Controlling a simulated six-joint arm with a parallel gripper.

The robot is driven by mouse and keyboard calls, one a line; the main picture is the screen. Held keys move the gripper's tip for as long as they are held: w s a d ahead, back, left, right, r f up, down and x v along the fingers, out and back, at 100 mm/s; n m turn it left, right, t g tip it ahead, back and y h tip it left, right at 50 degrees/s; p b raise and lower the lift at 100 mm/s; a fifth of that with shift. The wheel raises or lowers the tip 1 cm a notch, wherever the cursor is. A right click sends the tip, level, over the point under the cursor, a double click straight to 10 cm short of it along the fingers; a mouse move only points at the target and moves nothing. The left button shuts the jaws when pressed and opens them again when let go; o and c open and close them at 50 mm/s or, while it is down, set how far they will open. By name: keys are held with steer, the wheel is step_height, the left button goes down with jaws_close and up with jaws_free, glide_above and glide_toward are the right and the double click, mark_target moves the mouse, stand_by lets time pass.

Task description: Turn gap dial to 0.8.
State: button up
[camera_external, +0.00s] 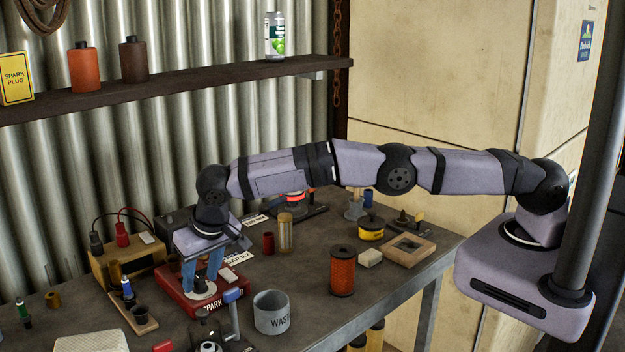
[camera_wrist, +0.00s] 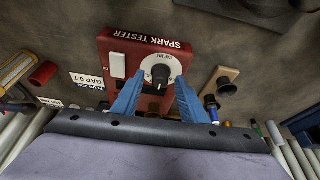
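The red spark tester (camera_wrist: 118,48) lies below my gripper in the wrist view, with its lettering at the top edge. Its gap dial is a black knob (camera_wrist: 160,73) on a round white scale plate (camera_wrist: 176,68). A pale mark on the knob faces the bottom of the picture; the scale figures are too small to read. My gripper (camera_wrist: 159,82) is open, its two blue fingers either side of the knob and apart from it. In the external view my gripper (camera_external: 202,273) points down over the tester (camera_external: 180,298); the fingers mostly hide the knob there.
A white card (camera_wrist: 88,80) appears to read gap 0.7. A white switch (camera_wrist: 118,65) sits beside the dial. A waste tin (camera_external: 272,313), a blue-handled lever (camera_external: 232,310) and a wooden holder (camera_external: 140,320) stand close by. An orange filter (camera_external: 342,271) is further right.

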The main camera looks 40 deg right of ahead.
stand_by(0.3)
steer(key=b+v, duration=0.3)
steer(key=v, duration=0.4)
stand_by(0.3)
steer(key=shift+d+r, duration=0.1)
steer(key=w+d+r+m, duration=0.1)
steer(key=w+d+r, duration=0.2)
steer(key=d+r, duration=0.2)
steer(key=s+a+f+n+y, duration=0.2)
steer(key=a+f+n, duration=0.1)
steer(key=n, duration=0.5)
steer(key=shift+f+g+y, duration=0.3)
steer(key=shift+f+g, duration=0.1)
steer(key=shift+f, duration=0.5)
steer(key=shift+a+f, duration=0.1)
steer(key=shift+a, duration=0.05)
